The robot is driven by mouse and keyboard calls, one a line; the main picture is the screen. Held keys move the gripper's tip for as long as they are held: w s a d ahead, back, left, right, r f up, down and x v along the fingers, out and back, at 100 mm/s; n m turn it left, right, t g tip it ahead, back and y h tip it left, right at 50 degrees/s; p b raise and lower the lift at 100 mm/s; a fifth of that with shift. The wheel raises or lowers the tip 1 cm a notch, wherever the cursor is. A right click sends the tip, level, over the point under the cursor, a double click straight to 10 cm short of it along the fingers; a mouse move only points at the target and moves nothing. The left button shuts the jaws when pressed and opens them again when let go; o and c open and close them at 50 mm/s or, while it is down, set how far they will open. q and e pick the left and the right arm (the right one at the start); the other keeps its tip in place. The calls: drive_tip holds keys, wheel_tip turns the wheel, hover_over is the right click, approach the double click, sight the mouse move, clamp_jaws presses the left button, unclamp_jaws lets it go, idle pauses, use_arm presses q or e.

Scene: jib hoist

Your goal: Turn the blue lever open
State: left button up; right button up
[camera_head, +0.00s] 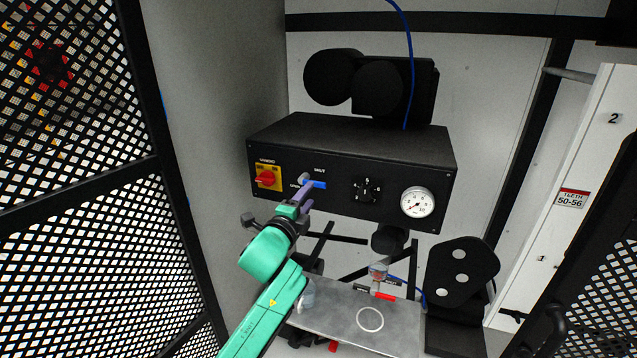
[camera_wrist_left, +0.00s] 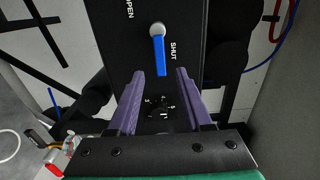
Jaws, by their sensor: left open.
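The blue lever (camera_head: 319,185) is on the front of the black control box (camera_head: 390,160), with a grey round pivot at its left end. In the left wrist view the lever (camera_wrist_left: 161,58) points toward the gripper, beside SHUT. My left gripper (camera_head: 305,196) is in front of the panel at the lever. Its purple fingers (camera_wrist_left: 160,74) are open, with the lever's free end lined up between the tips; contact cannot be told. My right gripper is not in view.
A red knob on a yellow plate (camera_head: 267,178) is left of the lever. A black dial (camera_head: 366,189) and white gauge (camera_head: 417,202) are to its right. A grey plate (camera_head: 340,318) with a red-handled fitting is below. Mesh panels (camera_head: 80,200) stand at the left and lower right.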

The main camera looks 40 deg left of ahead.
sight(317, 185)
use_arm(q)
drive_tip(key=x, duration=0.5)
drive_tip(key=shift+w+d+r+p, duration=0.1)
drive_tip(key=shift+w+r+p, duration=0.05)
drive_tip(key=shift+p, duration=0.25)
drive_tip(key=shift+w, duration=0.2)
clamp_jaws()
idle(0.7)
